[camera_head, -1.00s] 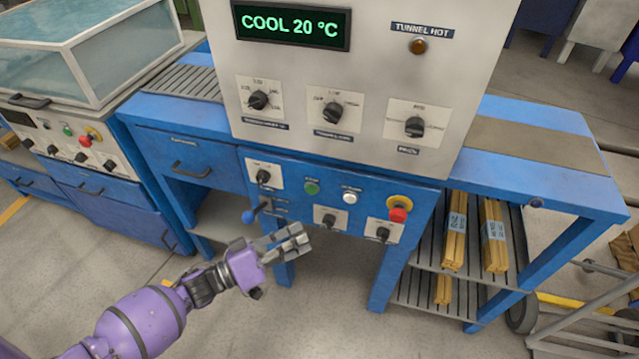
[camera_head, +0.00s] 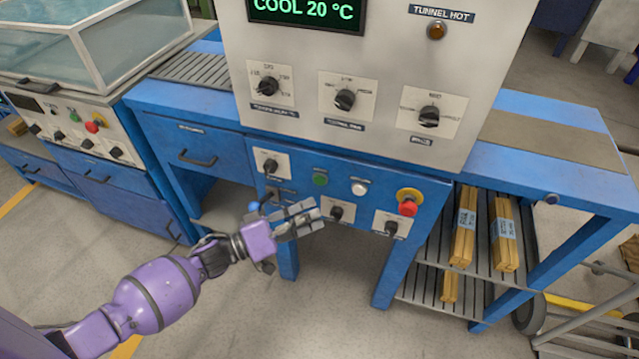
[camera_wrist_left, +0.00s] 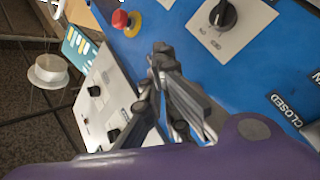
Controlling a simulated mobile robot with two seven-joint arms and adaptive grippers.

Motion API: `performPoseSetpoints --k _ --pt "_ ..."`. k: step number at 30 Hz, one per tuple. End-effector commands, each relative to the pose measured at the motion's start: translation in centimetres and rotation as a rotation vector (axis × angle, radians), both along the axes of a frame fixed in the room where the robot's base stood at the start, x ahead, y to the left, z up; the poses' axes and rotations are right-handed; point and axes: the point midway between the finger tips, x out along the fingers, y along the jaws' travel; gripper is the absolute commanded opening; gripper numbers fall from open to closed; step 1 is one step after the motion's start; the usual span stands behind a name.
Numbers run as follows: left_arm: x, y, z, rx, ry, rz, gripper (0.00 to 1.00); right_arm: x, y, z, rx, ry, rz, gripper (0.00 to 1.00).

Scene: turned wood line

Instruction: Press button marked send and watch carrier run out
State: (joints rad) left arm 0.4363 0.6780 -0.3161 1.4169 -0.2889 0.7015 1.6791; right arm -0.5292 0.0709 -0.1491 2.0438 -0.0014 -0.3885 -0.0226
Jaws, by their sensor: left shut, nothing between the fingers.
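A blue control panel (camera_head: 285,205) sits on the front of the machine, below the large grey box. It carries a green push button (camera_head: 320,179) and a white push button (camera_head: 359,187). Their small labels are too blurred to read, so I cannot tell which is marked send. My left gripper (camera_head: 312,213) is shut and empty. In the head view its fingertips appear below the two buttons, over the lower panel; contact is not clear. In the left wrist view the fingers (camera_wrist_left: 180,95) lie before the blue panel. My right gripper is not in view. No carrier is identifiable.
A red mushroom button (camera_head: 408,207) with a yellow collar is right of the buttons. Black rotary knobs (camera_head: 336,213) and a blue-knobbed lever (camera_head: 254,206) surround the gripper. The display (camera_head: 305,9) reads COOL 20 °C. Wood bundles (camera_head: 463,228) lie on the shelf at right.

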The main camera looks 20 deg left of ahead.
Motion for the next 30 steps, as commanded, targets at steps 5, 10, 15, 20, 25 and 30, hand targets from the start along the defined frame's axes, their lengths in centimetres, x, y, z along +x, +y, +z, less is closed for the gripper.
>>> performPoseSetpoints --k 5,10,15,20,25,30 --pt "2.3 -0.1 -0.2 0.002 0.000 0.000 0.00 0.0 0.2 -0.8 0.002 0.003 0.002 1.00" --pt "3.5 -0.1 -0.1 0.002 0.000 0.000 0.00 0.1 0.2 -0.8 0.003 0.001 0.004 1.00" --pt "3.9 -0.1 0.0 0.001 -0.001 0.000 0.00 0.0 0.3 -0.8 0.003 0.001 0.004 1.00" --pt "3.9 -0.1 0.0 0.001 -0.001 0.000 0.00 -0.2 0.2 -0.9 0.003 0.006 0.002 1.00" --pt "3.9 -0.1 0.0 0.001 -0.001 0.000 0.00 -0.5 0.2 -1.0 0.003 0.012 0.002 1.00" --pt "3.9 -0.1 0.0 0.001 -0.001 0.000 0.00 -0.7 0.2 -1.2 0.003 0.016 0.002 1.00"
